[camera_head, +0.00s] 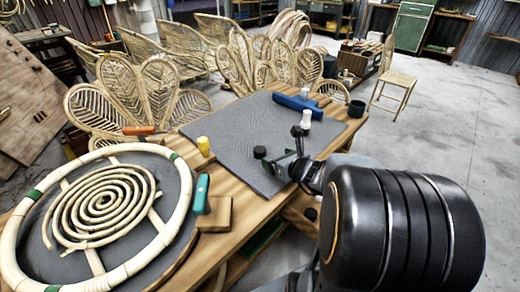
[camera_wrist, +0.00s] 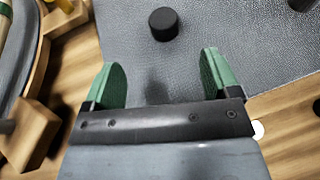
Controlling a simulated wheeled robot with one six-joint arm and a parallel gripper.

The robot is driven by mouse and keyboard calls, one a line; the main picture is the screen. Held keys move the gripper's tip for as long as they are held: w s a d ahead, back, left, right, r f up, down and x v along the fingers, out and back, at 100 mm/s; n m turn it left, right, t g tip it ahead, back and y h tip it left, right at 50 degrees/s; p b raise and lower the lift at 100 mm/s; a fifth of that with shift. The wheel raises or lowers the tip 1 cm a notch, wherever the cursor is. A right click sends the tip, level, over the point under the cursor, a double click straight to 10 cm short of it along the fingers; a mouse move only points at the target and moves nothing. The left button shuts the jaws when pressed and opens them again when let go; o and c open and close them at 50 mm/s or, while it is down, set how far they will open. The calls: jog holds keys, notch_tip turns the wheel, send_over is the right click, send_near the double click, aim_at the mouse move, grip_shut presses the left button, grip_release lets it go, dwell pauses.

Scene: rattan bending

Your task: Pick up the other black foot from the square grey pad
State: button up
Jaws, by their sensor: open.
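A short black foot (camera_wrist: 164,24) stands on the square grey pad (camera_wrist: 135,20), ahead of my gripper (camera_wrist: 159,78) in the wrist view. My gripper's two green fingers are spread wide with nothing between them, and the foot is beyond their tips, apart from them. In the head view the black foot (camera_head: 260,152) shows near the left front part of the pad (camera_head: 235,130), with my gripper (camera_head: 281,166) just to its right. A dark object (camera_wrist: 300,4) is cut off at the wrist view's top right; I cannot tell what it is.
A round rattan frame with a spiral (camera_head: 105,208) lies left. A wooden block (camera_head: 215,214), teal tool (camera_head: 201,194) and yellow cylinder (camera_head: 203,146) stand between it and the pad. A blue tool (camera_head: 298,103) and white cylinder (camera_head: 305,117) are at the pad's far right.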

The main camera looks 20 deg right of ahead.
aim_at(260, 150)
jog(key=shift+w+a+p, duration=0.15)
jog(key=shift+w+p, duration=0.45)
jog(key=shift+p, duration=0.65)
jog(key=p+x, duration=0.1)
jog(key=x, duration=0.2)
jog(key=shift+s+f+p, duration=0.1)
jog(key=shift+f+p, duration=0.1)
jog(key=shift+p, duration=0.15)
jog(key=shift+w+f+b, duration=0.45)
jog(key=shift+w, duration=0.15)
jog(key=shift+x, duration=3.3)
jog(key=shift+r, duration=0.15)
jog(key=c, duration=1)
jog(key=shift+r, duration=0.1)
